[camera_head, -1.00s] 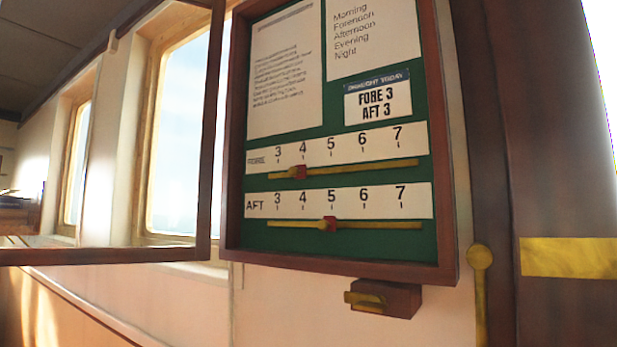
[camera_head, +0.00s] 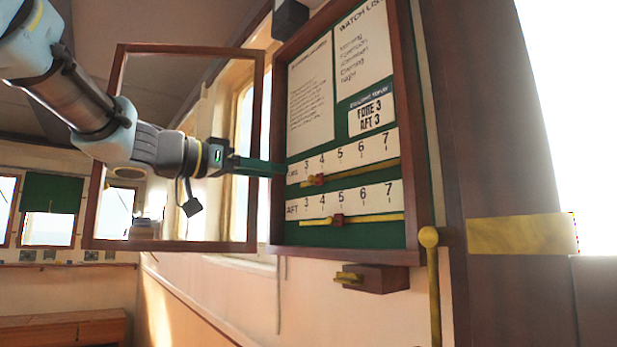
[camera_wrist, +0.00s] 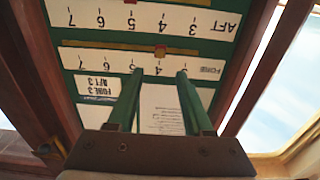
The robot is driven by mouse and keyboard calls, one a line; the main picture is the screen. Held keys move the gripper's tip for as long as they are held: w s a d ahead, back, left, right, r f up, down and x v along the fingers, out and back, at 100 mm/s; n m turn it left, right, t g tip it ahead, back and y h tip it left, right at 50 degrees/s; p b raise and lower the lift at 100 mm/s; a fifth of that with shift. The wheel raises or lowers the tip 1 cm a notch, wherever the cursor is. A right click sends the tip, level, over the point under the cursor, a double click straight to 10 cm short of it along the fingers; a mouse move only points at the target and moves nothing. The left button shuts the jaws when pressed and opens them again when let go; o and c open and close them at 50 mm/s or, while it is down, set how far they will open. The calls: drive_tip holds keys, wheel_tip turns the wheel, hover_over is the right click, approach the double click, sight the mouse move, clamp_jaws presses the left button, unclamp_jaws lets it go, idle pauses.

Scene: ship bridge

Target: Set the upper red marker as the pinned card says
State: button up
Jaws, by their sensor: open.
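The upper red marker (camera_head: 318,180) sits on the brass rail under the FORE scale, close to the 4. It also shows in the wrist view (camera_wrist: 160,51), where the board appears upside down. The pinned card (camera_head: 371,116) reads FORE 3, AFT 3. The lower red marker (camera_head: 338,221) is near 5 on the AFT rail. My gripper (camera_head: 282,168) reaches in from the left at the board's left edge. In the wrist view its green fingers (camera_wrist: 160,72) are apart and empty, with the FORE 4 between their tips. Contact with the board cannot be told.
The case's glazed door (camera_head: 257,160) stands open at the left, with my arm across it. A wooden block with a brass catch (camera_head: 372,279) is below the case. A brass knobbed rod (camera_head: 429,237) stands at the right.

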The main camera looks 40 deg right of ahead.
sight(309, 178)
drive_tip(key=d+p, duration=0.1)
drive_tip(key=d, duration=0.2)
drive_tip(key=d+p, duration=0.1)
drive_tip(key=d, duration=0.2)
drive_tip(key=d+p, duration=0.1)
drive_tip(key=d, duration=0.2)
drive_tip(key=shift+s+d, duration=0.1)
drive_tip(key=shift+s, duration=0.15)
clamp_jaws()
drive_tip(key=shift+f, duration=0.1)
idle(0.9)
